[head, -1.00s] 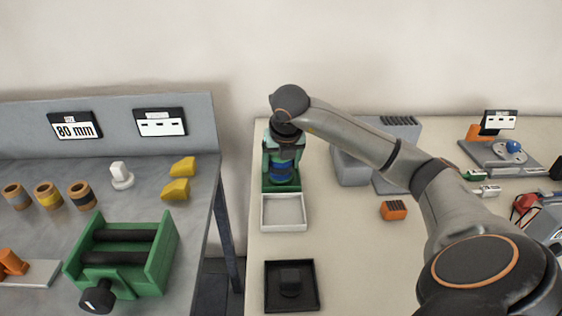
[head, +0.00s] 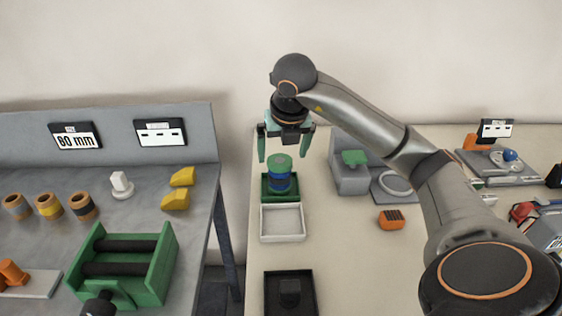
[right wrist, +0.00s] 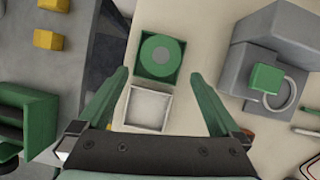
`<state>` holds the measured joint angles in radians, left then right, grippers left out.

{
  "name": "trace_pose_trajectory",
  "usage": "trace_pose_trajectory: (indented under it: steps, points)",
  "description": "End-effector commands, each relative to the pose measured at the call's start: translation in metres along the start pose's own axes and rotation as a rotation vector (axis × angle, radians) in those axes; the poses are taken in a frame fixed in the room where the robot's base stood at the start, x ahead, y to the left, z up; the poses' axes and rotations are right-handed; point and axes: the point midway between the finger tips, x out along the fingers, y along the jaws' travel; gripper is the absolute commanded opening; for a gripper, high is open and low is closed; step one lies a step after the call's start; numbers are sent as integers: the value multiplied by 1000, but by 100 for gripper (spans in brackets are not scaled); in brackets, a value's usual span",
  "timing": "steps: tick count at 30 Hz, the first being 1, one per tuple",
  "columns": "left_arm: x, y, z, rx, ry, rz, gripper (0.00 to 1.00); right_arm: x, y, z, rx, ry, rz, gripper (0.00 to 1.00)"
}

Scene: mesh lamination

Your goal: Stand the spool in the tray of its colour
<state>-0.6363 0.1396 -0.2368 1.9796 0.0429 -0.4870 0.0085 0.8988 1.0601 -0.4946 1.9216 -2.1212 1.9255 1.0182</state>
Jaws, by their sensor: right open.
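A spool (head: 280,176) with a green top and a blue band stands upright in the green tray (head: 265,194) on the beige table. From above, in the right wrist view, the green spool (right wrist: 161,54) sits inside the square green tray (right wrist: 142,72). My right gripper (head: 286,150) is open and empty, above and clear of the spool, with its two green fingers spread. Its fingers (right wrist: 164,82) also show in the right wrist view. My left gripper is not in view.
A white tray (head: 262,237) lies just in front of the green one, and a black tray (head: 270,300) further forward. A grey machine (head: 350,183) and an orange block (head: 391,219) stand to the right. The grey bench (head: 140,215) at left holds a green roller frame (head: 165,262).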

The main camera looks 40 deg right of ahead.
Motion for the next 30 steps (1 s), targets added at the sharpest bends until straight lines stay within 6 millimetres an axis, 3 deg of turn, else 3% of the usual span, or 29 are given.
trace_pose_trajectory:
  steps: [3, 7, 30]
  points:
    - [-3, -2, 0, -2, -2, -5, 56, -19, 0, 1, -1, -2, 1, 100]
    - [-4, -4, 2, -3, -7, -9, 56, -28, 0, 0, 0, 0, 0, 100]
    - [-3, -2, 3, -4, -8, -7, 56, -30, 0, 0, 0, 1, -1, 100]
